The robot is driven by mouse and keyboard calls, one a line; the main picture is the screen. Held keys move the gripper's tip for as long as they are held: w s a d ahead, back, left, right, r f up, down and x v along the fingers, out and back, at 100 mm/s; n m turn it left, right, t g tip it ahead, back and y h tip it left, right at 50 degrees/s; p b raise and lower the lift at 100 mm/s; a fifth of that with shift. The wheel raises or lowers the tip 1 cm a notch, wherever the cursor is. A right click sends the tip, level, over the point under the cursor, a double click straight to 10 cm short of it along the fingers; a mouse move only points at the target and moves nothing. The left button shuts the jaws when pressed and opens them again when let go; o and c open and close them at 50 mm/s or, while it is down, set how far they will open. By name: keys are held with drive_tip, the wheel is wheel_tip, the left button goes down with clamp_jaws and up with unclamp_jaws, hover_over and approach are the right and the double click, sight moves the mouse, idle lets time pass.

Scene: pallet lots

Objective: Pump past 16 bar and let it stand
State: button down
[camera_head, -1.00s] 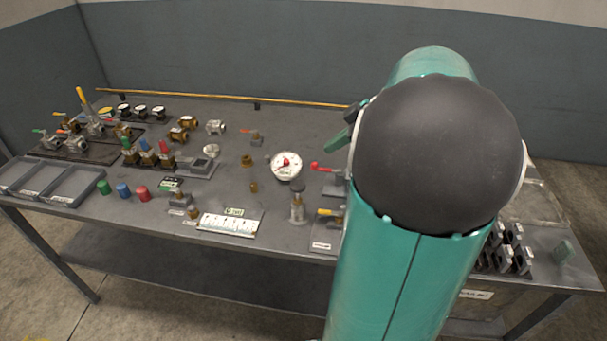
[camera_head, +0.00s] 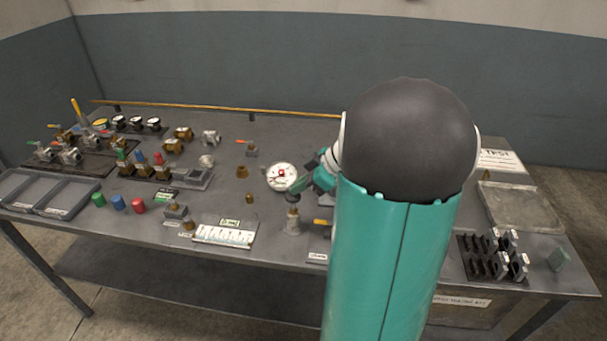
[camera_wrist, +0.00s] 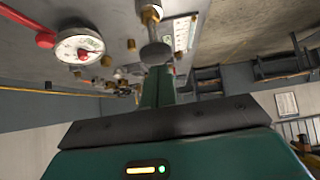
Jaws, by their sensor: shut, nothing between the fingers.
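The pressure gauge (camera_head: 281,177) is a round white dial on the bench; it also shows in the wrist view (camera_wrist: 80,46). Its reading is too small to tell. The hand pump (camera_head: 292,224) is a small upright grey cylinder in front of the gauge. In the wrist view its round grey plunger cap (camera_wrist: 156,52) sits right at my fingertips. My gripper (camera_head: 294,195) is shut and empty, just above the pump top; it also shows in the wrist view (camera_wrist: 157,72). I cannot tell whether it touches the cap. A red lever (camera_wrist: 28,24) shows beside the gauge in the wrist view.
A white card (camera_head: 225,233) lies to the left. Coloured caps, brass fittings and grey trays (camera_head: 68,199) fill the left side. Black clips (camera_head: 492,257) stand at right.

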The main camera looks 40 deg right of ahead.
sight(300, 198)
drive_tip(key=shift+f, duration=0.25)
drive_tip(key=shift+s+f, duration=0.1)
drive_tip(key=shift+f, duration=1.8)
drive_tip(key=shift+r, duration=0.1)
